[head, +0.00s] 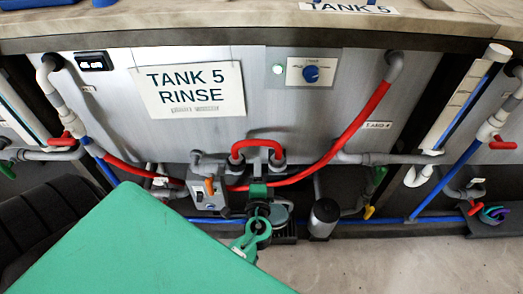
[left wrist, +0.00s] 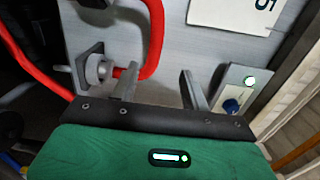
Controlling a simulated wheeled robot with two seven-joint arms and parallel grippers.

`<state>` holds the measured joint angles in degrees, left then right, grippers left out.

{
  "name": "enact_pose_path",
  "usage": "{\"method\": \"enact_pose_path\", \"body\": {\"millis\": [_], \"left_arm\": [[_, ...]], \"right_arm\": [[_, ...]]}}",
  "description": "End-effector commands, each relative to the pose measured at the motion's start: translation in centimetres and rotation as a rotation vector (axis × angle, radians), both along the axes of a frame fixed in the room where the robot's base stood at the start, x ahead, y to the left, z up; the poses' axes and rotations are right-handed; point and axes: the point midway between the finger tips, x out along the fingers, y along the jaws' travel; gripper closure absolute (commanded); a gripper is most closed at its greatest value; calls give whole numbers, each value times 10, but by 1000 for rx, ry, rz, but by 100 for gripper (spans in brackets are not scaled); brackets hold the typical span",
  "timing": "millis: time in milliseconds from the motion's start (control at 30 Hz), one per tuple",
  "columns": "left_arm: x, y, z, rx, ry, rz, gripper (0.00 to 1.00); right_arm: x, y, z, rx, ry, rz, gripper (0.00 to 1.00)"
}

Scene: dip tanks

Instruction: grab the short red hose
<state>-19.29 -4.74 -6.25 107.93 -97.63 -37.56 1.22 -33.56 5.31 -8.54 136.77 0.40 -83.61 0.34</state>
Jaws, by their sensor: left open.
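The short red hose (head: 257,145) is an upside-down U between two grey fittings on the tank front, below the TANK 5 RINSE sign. My left gripper (head: 258,178) is in front of the tank, just below the hose's arch in the head view. In the left wrist view, its two grey fingers (left wrist: 158,80) are apart, with nothing seen between them. The short red hose (left wrist: 155,40) also shows there, beyond and above the left finger, whose tip appears close to one end of it. I cannot tell whether they touch. My right gripper is not in view.
A long red hose (head: 352,120) sweeps below the short one. A grey box with a switch (head: 207,192) stands left of my gripper, and a dark cylinder (head: 323,218) stands right. A knob panel (head: 311,73) is above right. Floor at lower right is clear.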

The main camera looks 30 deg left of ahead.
Motion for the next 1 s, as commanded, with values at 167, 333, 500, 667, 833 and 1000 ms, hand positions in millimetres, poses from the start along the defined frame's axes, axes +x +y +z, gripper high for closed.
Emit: {"method": "enact_pose_path", "body": {"millis": [167, 333, 500, 667, 833, 1000], "left_arm": [[31, 21, 3, 0, -4, 2, 54], [53, 36, 2, -1, -3, 2, 54], [62, 42, 1, -1, -2, 1, 54], [77, 52, -3, 0, -1, 4, 54], [96, 66, -6, -2, -1, 3, 54], [104, 71, -7, -2, -1, 2, 54]], "right_arm": [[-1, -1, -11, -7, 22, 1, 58], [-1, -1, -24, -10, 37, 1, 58], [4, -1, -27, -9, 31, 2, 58], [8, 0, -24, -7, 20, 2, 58], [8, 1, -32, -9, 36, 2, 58], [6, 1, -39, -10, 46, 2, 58]]}}
